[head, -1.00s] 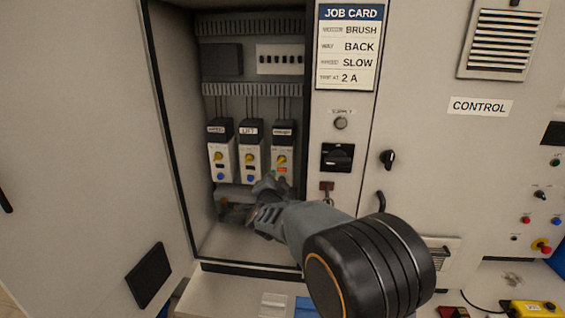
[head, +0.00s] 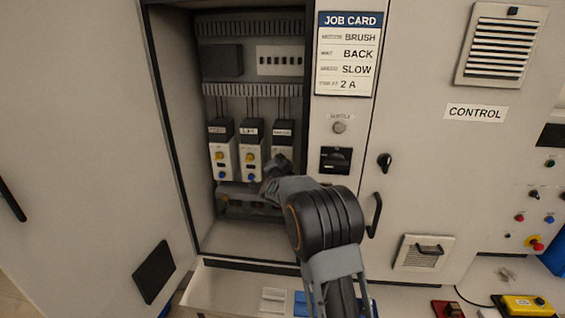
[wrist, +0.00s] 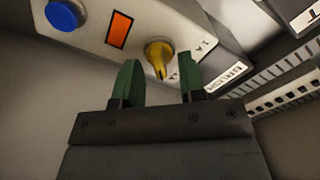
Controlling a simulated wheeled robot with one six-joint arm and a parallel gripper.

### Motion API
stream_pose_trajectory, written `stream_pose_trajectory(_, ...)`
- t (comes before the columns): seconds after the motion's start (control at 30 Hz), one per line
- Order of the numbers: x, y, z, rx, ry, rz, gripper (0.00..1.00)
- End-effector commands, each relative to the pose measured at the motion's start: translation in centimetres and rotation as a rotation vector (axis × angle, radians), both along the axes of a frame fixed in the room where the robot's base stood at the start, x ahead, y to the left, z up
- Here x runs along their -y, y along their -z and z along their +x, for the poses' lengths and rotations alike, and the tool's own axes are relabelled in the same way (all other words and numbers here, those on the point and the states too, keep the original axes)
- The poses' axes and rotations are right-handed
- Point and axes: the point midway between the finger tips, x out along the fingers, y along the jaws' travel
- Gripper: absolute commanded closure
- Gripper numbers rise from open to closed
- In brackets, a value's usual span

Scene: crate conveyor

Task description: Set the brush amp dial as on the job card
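The job card (head: 347,55) reads BRUSH, BACK, SLOW and 2 A. The brush unit (head: 283,132) is the rightmost of three in the open cabinet; my gripper (head: 271,176) covers its lower front in the head view. In the wrist view, the BRUSH label is on the unit, and its yellow amp dial (wrist: 159,56) shows between and just beyond my gripper's green fingertips (wrist: 160,72). The fingers are open, one each side, with visible gaps to the dial. Contact cannot be told.
An orange window (wrist: 119,30) and a blue button (wrist: 64,14) sit on the same unit face. Two similar units stand to the left, the nearer marked LIFT (head: 251,150).

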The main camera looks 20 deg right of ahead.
Motion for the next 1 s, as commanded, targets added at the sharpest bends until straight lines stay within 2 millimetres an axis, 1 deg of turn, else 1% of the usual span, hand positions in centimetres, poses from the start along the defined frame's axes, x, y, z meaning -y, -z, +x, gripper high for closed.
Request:
stream_pose_trajectory(0.23,0.04,0.04,0.03,0.0,0.0,0.0,0.63)
stream_pose_trajectory(0.27,0.05,0.03,0.03,0.0,0.0,0.0,0.65)
stream_pose_trajectory(0.63,0.04,0.03,0.01,-0.001,0.001,0.0,1.0)
stream_pose_trajectory(0.77,0.04,0.04,0.01,-0.001,0.001,0.0,1.0)
stream_pose_trajectory(0.8,0.35,0.06,0.01,-0.001,0.001,0.001,1.0)
stream_pose_trajectory(1.0,0.12,0.08,0.0,-0.015,0.002,-0.025,1.0)
